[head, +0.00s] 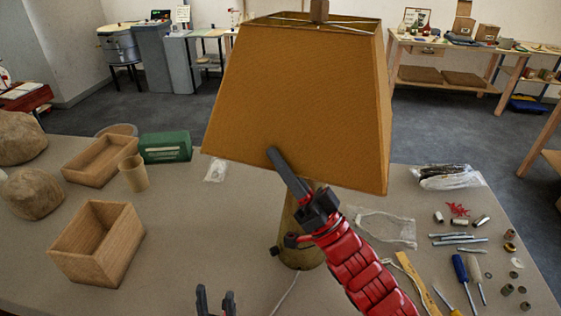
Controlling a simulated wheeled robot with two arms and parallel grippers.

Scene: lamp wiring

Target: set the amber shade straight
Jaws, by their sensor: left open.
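The amber shade (290,95) is a large four-sided shade at the top centre, on a brown lamp base (301,250) standing on the table. Its lower edge slopes down toward the right, so it looks tilted. A wooden-looking finial (318,10) rises above the wire frame at its top. My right gripper (274,152), on the red arm, is in front of the shade's lower edge. One dark finger overlaps the shade; I cannot tell whether it touches, and the other finger is not clear. My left gripper (215,299) is open and empty at the bottom edge.
Left on the table (190,240) are a wooden box (97,243), a wooden tray (103,158), a cup (134,173), a green box (165,147) and rocks (35,193). Right are screwdrivers (463,270), loose metal parts and a plastic bag (450,177). A pale cord (285,298) runs from the base.

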